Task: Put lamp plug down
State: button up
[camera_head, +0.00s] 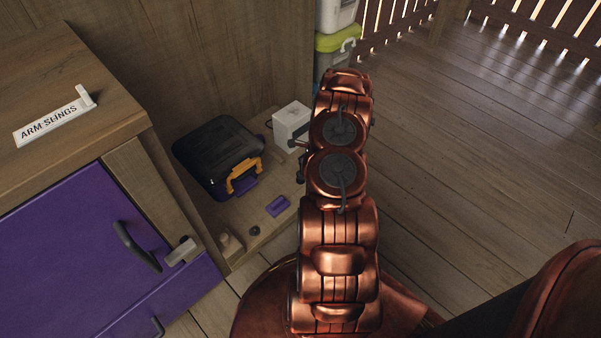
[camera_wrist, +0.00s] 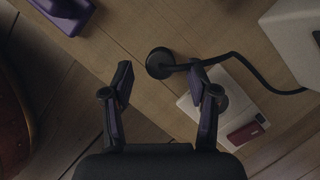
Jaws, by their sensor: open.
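The lamp plug (camera_wrist: 159,63) is a round black piece lying on the wooden surface in the wrist view. A black cable (camera_wrist: 245,62) runs from it to the right and bends. My gripper (camera_wrist: 158,78) is open, one finger on each side and nothing clamped between them. The plug sits just beyond the fingertips, nearer the right one, and looks free of both. In the head view my gripper (camera_head: 298,162) is mostly hidden behind my arm, and the plug cannot be made out there.
A white plate (camera_wrist: 216,91) with a red part (camera_wrist: 245,133) lies beside the right finger. A white box (camera_head: 292,127) stands by the wall. A black case (camera_head: 218,152) with an orange latch, a purple block (camera_head: 278,206) and a purple-door cabinet (camera_head: 80,250) are left. Floor at right is clear.

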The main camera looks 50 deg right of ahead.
jog(key=p+v, duration=0.2)
jog(key=v, duration=0.6)
jog(key=w+a+r+n+g+y, duration=0.1)
jog(key=w+a+r+n, duration=0.1)
jog(key=a+r+n, duration=0.35)
jog(key=w+a+r+n, duration=0.2)
jog(key=a+r, duration=0.7)
jog(key=s+a+r+n+g, duration=0.25)
jog(key=a+r+n, duration=0.35)
jog(key=a+r, duration=0.6)
jog(key=s+a+r+n+g+h, duration=0.1)
jog(key=s+a+r+n, duration=0.25)
jog(key=s+a, duration=0.25)
jog(key=s+a+r+n+g, duration=0.1)
jog(key=s+a+r+n, duration=0.25)
jog(key=s+a, duration=0.3)
jog(key=s+r+n+h, duration=0.1)
jog(key=s+r+n, duration=0.1)
jog(key=s, duration=0.7)
jog(key=s+a+r+n+g+h, duration=0.1)
jog(key=s+r+n, duration=0.1)
jog(key=s+n, duration=0.3)
jog(key=s, duration=0.3)
jog(key=shift+s+a+h, duration=0.2)
jog(key=shift+s+h, duration=0.2)
jog(key=shift+r+g, duration=0.2)
jog(key=shift+g, duration=0.05)
